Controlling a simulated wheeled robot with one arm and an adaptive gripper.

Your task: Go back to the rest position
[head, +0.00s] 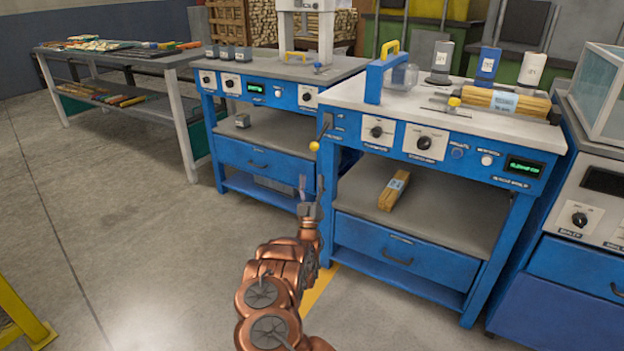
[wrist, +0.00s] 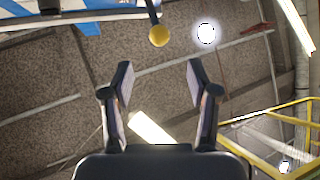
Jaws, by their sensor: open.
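My gripper (wrist: 158,85) is open and empty in the wrist view, its two fingers apart. The wrist view looks up towards the ceiling. In the head view my gripper (head: 308,190) is small, at the end of my copper-coloured arm, in front of the gap between two blue machine benches. A lever with a yellow ball knob (head: 314,146) stands just above it on the front of the right blue bench (head: 450,120). The yellow knob also shows in the wrist view (wrist: 159,36), beyond the fingertips and apart from them.
The left blue bench (head: 262,75) stands beside the right one. A bundle of wood sticks (head: 393,190) lies on the right bench's lower shelf. A grey table (head: 120,62) with tools stands far left. A yellow frame (head: 20,318) is at lower left. The floor at left is clear.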

